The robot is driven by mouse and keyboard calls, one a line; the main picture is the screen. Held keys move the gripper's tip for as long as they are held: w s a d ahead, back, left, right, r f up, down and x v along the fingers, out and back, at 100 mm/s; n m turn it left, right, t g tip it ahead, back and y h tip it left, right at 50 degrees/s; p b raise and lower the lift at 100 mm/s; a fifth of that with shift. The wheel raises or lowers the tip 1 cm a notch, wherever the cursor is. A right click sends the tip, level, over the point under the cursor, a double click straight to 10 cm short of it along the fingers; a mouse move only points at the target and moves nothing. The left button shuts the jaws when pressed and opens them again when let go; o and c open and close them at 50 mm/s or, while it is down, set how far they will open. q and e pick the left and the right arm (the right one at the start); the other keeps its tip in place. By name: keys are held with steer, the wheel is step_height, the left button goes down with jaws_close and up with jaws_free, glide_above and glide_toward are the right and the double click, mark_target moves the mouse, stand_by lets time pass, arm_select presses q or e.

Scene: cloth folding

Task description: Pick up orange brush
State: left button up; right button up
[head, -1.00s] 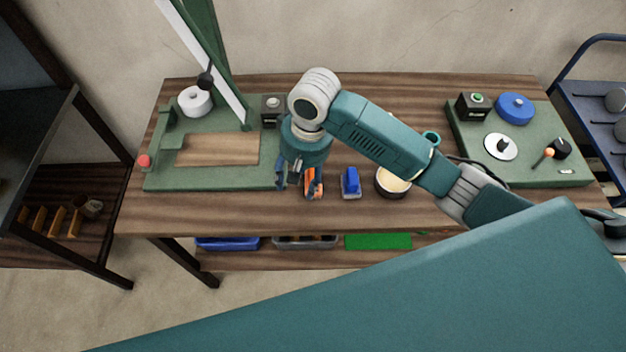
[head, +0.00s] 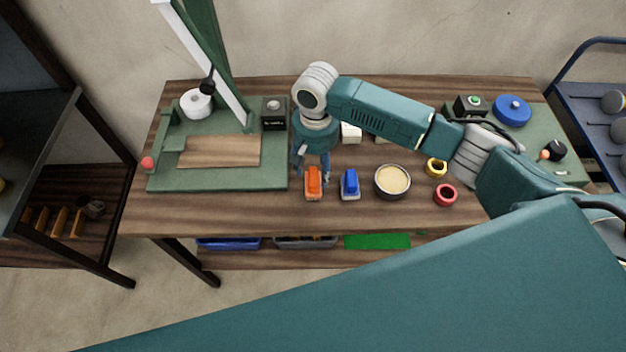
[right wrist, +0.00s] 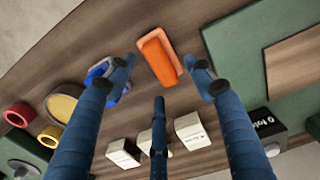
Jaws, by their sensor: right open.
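The orange brush (head: 313,185) lies on the wooden table between the green board and a blue brush. My right gripper (head: 312,174) is just behind it, pointing down, its fingers spread and empty. In the right wrist view the orange brush (right wrist: 160,60) lies ahead, between the two outer fingertips and apart from them. A third finger of the right gripper (right wrist: 160,72) shows below the brush in that view. My left gripper is not in view.
A blue brush (head: 350,185) lies close to the right of the orange one. Further right are a round tin (head: 393,181), a yellow ring (head: 436,168) and a red ring (head: 445,195). The green board (head: 220,182) stands left. White boxes (right wrist: 190,130) sit behind. The table's front strip is clear.

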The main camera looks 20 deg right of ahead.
mark_target(316, 174)
steer(key=shift+s+f, duration=0.1)
steer(key=shift+f, duration=1.45)
jaws_close()
steer(key=shift+r, duration=0.1)
step_height(316, 174, up, 20)
steer(key=b, duration=0.2)
